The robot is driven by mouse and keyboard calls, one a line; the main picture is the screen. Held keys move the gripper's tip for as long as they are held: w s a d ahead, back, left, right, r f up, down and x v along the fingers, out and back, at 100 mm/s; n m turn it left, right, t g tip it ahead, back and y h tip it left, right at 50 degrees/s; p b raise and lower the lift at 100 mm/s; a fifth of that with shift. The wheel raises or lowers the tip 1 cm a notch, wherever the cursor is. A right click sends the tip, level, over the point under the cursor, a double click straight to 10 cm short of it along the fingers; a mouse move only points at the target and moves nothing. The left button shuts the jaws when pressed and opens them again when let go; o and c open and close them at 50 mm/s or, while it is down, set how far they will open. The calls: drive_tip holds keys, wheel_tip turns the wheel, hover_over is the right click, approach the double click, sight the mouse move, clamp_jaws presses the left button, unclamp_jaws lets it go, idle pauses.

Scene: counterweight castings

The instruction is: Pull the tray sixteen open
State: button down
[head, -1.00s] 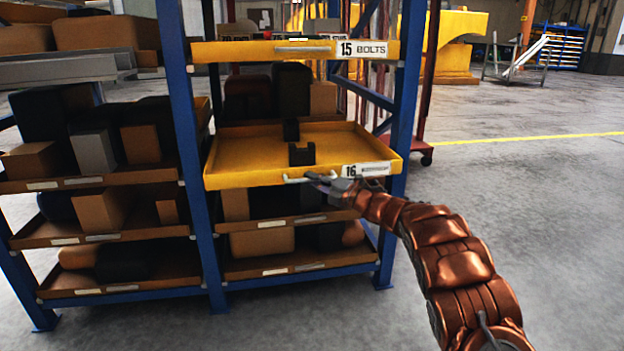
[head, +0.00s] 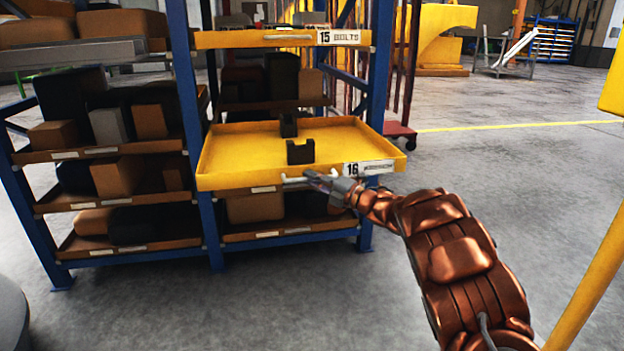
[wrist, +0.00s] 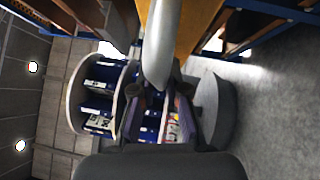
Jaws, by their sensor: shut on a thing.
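The yellow tray sixteen (head: 235,160) stands out from the front of the blue rack, past the uprights. Its front bears a "16" label (head: 368,168) at the right and a pale bar handle (head: 300,178) near the middle. Two dark blocks, a notched one (head: 300,152) and a smaller one (head: 288,125), rest inside it. My gripper (head: 318,180) is shut on the handle, reaching it from the right. In the wrist view the handle (wrist: 160,45) runs as a grey bar between the fingers (wrist: 158,95).
Yellow tray fifteen (head: 250,40), labelled BOLTS, sits above in the rack. Shelves of boxes (head: 120,178) fill the left bay. A yellow post (head: 590,270) stands at the near right. The floor (head: 500,170) right of the rack is open.

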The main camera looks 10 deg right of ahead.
drive_tip(key=shift+s+d, duration=0.15)
drive_tip(key=shift+s, duration=0.1)
drive_tip(key=c, duration=1.2)
unclamp_jaws()
drive_tip(key=v, duration=1.1)
drive_tip(key=shift+s+d, duration=0.25)
drive_tip(key=shift+s, duration=0.1)
